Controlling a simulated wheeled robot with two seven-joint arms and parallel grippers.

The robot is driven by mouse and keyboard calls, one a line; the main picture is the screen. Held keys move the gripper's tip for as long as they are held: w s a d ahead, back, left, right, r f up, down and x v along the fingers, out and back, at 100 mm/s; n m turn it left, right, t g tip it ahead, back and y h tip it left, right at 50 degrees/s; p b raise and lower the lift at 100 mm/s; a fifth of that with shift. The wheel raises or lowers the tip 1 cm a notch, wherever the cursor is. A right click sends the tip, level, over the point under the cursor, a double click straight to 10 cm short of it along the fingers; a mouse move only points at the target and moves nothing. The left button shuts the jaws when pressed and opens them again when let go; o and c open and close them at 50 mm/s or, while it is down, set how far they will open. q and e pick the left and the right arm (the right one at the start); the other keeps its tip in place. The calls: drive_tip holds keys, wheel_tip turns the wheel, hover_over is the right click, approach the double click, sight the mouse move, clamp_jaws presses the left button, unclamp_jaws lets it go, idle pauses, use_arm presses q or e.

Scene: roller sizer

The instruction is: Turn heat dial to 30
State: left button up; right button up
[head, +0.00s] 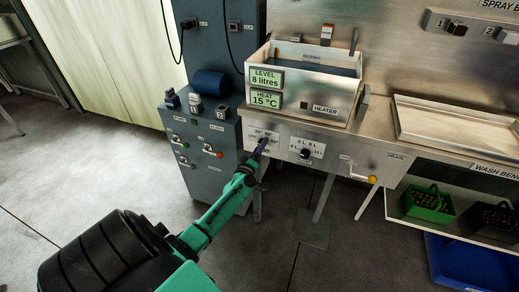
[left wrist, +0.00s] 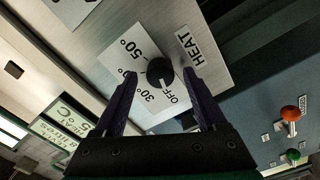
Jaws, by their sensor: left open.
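The heat dial (left wrist: 160,71) is a black round knob on a white plate marked OFF, 30° and 50°, with a HEAT label (left wrist: 190,46) beside it. A small pale mark on the knob seems to face OFF. My left gripper (left wrist: 160,77) is open, with one dark finger on each side of the knob; I cannot tell whether they touch it. In the head view my left gripper (head: 262,147) reaches the front panel and partly covers the dial's plate (head: 265,134). The heat display (head: 266,100) reads 15 °C. My right gripper is not in view.
A second black knob (head: 305,153) sits right of the heat dial, then a yellow-ended drain lever (head: 372,179). The metal tank (head: 340,101) stands above. A grey-blue cabinet (head: 207,178) with coloured buttons stands close on the left. The floor in front is clear.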

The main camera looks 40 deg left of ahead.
use_arm(q)
clamp_jaws()
drive_tip(key=shift+m, duration=0.4)
drive_tip(key=shift+m+p, duration=1.35)
drive_tip(key=shift+m, duration=3.05)
unclamp_jaws()
